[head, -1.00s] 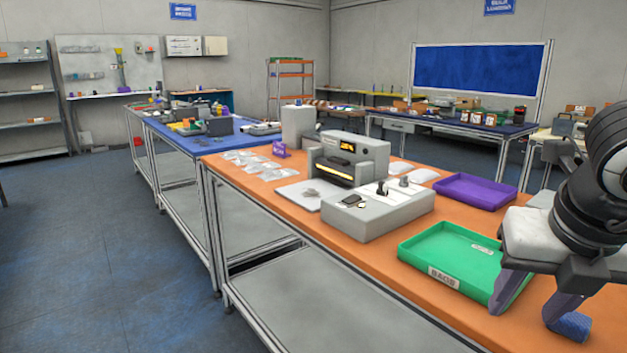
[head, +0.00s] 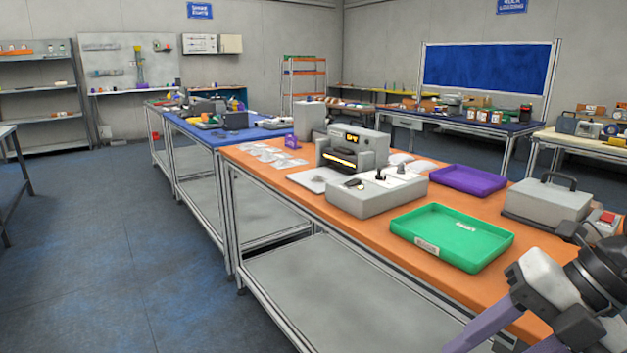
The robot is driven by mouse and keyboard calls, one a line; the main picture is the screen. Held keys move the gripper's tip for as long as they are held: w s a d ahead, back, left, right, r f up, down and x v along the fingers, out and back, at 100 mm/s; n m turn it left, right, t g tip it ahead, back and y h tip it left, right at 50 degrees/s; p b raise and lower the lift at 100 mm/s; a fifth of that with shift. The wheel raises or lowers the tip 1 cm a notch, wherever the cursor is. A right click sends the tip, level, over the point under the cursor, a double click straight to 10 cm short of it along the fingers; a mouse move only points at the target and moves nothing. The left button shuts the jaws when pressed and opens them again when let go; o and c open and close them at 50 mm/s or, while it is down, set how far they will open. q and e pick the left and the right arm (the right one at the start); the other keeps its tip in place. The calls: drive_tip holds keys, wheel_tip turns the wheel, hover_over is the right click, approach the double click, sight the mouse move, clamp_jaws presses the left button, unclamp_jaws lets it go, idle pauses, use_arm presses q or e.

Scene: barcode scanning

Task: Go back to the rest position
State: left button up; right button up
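My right gripper (head: 492,341) is in the lower right corner of the head view, over the front edge of the orange-topped table (head: 384,258). My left gripper is not in view.
On the table are a purple tray (head: 467,180), a grey machine with a lit slot (head: 352,150), a low grey box (head: 375,192), several clear bags (head: 272,156) and a grey handled case (head: 547,202). Open floor (head: 130,250) lies to the left.

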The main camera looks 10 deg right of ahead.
drive_tip(key=w+f+m+t+y+p, duration=0.1)
drive_tip(key=w+f+m+t+y, duration=0.2)
drive_tip(key=w+m+t+y, duration=0.5)
drive_tip(key=s+d+f+m+t+h+p, duration=0.1)
drive_tip(key=d+f+m+t+h, duration=0.1)
drive_tip(key=f+m+h, duration=0.4)
drive_tip(key=s+d+f+m+t+h, duration=0.1)
drive_tip(key=s+f+m+t+h, duration=0.15)
drive_tip(key=f+m, duration=0.5)
drive_tip(key=s+a+f+m+g+h, duration=0.1)
drive_tip(key=s+a+f+m+g, duration=0.2)
drive_tip(key=s+a+f, duration=0.3)
drive_tip(key=s+a+f+m+g+h, duration=0.1)
drive_tip(key=s+a+f+m+g, duration=0.2)
drive_tip(key=f, duration=0.9)
drive_tip(key=s+a, duration=0.3)
drive_tip(key=a, duration=0.1)
drive_tip(key=shift+s+f+g+h+p, duration=0.3)
drive_tip(key=shift+s+g+h+p, duration=0.05)
